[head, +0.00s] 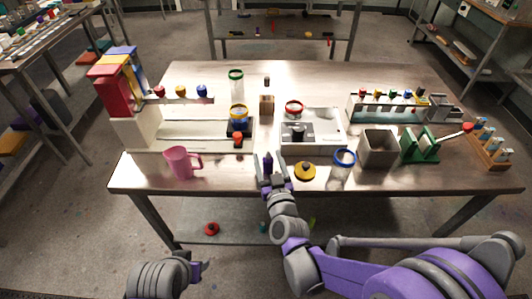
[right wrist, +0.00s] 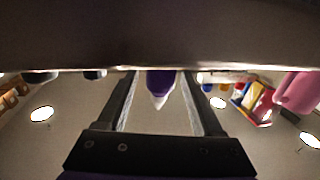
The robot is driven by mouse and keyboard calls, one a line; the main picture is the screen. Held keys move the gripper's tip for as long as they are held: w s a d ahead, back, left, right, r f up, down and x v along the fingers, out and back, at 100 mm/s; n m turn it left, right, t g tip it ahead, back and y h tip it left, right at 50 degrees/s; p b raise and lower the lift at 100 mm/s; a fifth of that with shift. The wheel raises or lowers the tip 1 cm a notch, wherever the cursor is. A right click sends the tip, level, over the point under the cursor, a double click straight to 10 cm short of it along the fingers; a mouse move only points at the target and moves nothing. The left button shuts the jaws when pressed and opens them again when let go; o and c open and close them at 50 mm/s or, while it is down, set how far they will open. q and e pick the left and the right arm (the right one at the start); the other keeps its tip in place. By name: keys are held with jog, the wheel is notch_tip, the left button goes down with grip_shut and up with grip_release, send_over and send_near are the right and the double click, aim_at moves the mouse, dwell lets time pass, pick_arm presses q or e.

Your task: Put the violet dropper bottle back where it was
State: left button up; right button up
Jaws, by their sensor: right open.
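The violet dropper bottle (head: 268,162) is near the table's front edge, between the fingers of my right gripper (head: 270,166). In the right wrist view the bottle (right wrist: 160,82) shows its violet body and pale pointed tip. There it lies between the two fingers, with a gap on either side. The right gripper is open around it, not closed on it. The bottle's base is hard to make out. My left gripper (head: 199,268) is low at the bottom left, in front of the table and empty as far as I can see; its jaw opening is unclear.
A pink jug (head: 179,163) stands to the left at the front edge. A yellow round lid (head: 305,171) and a blue-rimmed jar (head: 343,163) are close on the right. A grey square bin (head: 377,148) stands beyond them. A white device (head: 314,129) is behind.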

jog(key=b+v, duration=0.1)
jog(key=v, duration=0.8)
jog(key=s+d+f+m+g+h, duration=0.1)
jog(key=s+d+f+g, duration=0.3)
jog(key=s, duration=0.5)
jog(key=s+d+f+m+g+h, duration=0.1)
jog(key=s+d+f+g+h, duration=0.2)
jog(key=s+d+g, duration=0.5)
jog(key=s+d+f, duration=0.1)
jog(key=d, duration=0.2)
jog(key=shift+s+d+f+m+g, duration=0.25)
jog(key=shift+s+d+m+g, duration=0.05)
jog(key=shift+s, duration=0.05)
